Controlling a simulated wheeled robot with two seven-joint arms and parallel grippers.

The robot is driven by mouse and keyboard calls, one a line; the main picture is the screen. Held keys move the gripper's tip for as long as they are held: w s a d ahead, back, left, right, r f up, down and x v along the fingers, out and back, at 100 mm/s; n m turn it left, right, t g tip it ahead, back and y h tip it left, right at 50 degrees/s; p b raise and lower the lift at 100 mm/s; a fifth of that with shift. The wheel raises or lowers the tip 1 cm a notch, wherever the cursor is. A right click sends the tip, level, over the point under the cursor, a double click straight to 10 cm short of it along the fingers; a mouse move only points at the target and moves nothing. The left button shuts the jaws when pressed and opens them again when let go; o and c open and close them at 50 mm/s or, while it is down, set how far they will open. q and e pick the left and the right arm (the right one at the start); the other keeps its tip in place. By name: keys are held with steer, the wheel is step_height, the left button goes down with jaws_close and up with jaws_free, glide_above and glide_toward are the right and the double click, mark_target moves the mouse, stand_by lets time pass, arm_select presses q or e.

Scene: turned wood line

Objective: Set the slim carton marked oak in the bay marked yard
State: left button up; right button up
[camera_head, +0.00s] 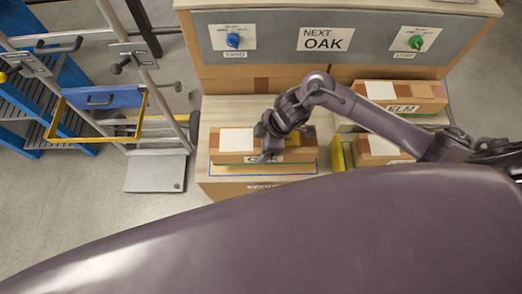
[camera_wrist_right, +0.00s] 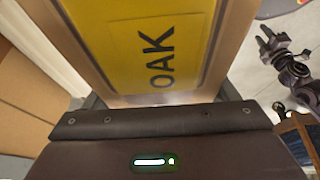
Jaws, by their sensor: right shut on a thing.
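The slim carton marked oak (camera_head: 232,143) is brown with a white top label, at the middle of the head view. Its front lettering is partly hidden by my gripper. In the right wrist view its yellow face (camera_wrist_right: 145,45) reads OAK. My right gripper (camera_head: 268,152) is shut on it. The carton is over a blue-outlined bay (camera_head: 262,179) on the bench; I cannot tell whether it touches the surface. The bay's front lettering is too small to read. An arm end, likely my left gripper (camera_wrist_right: 265,38), shows in the right wrist view; its jaws are unclear.
A carton marked ELM (camera_head: 403,97) and another carton (camera_head: 375,150) beside a yellow piece (camera_head: 338,155) are to the right. Behind is a panel (camera_head: 277,62) reading NEXT OAK, with a blue knob (camera_head: 233,40) labelled YARD and a green knob (camera_head: 416,42). A hand truck (camera_head: 155,170) stands left.

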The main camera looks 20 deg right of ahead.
steer(key=shift+f+b, duration=0.45)
steer(key=shift+f, duration=2.1)
steer(key=shift+f, duration=0.15)
steer(key=o, duration=1.2)
steer(key=shift+o, duration=0.2)
steer(key=shift+r, duration=0.35)
steer(key=p+v, duration=0.1)
steer(key=v, duration=1)
steer(key=shift+s+d+r+p, duration=0.1)
steer(key=shift+d+r+p, duration=0.15)
steer(key=shift+p, duration=0.1)
